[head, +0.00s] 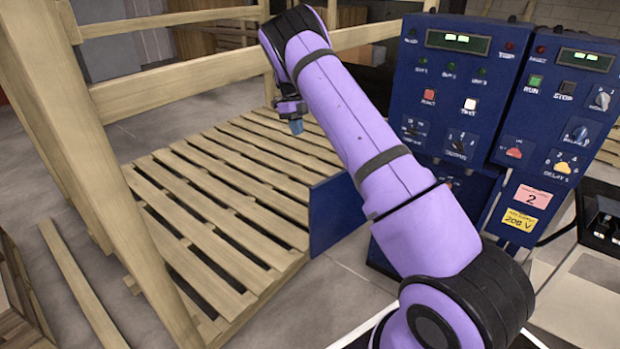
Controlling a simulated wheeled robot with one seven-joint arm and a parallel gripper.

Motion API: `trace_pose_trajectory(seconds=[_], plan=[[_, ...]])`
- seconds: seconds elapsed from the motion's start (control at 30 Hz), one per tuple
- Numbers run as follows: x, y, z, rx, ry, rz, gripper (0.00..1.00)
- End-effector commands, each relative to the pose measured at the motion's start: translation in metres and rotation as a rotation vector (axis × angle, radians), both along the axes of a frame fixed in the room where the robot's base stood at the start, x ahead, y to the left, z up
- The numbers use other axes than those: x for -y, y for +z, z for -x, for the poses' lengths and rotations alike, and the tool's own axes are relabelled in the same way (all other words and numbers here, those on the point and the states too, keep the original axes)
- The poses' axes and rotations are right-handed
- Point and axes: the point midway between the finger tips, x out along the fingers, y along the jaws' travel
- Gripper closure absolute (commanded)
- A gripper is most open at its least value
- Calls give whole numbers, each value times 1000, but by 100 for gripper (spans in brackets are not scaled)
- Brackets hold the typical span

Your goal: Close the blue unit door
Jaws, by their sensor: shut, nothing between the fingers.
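The blue unit (447,70) stands at the right behind my purple arm, with displays, lamps, buttons and knobs on its face. A flat blue panel that looks like its door (333,215) stands open at the unit's lower left, sticking out leftward. My arm covers the area between the door and the unit, so the hinge is hidden. My gripper (296,127) is small in view, shut and empty, above the wooden slats. It is up and left of the door and apart from it in the picture.
A wooden slatted platform (215,195) with a wooden rail and post frame (100,150) fills the left. A second blue control box (565,110) adjoins on the right, with pink and yellow labels below. Grey floor (345,285) is clear in front of the door.

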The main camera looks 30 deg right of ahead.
Motion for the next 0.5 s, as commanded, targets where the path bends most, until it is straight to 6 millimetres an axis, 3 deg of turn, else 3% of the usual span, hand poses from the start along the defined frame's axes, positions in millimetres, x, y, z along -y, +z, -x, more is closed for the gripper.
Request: trace_pose_trajectory(seconds=[0.03, 0.2, 0.5], plan=[[2, -19, -5, -21, -40, 24, 100], [4, -60, -15, -61, -159, 91, 100], [5, -87, -16, -80, -219, 125, 100]])
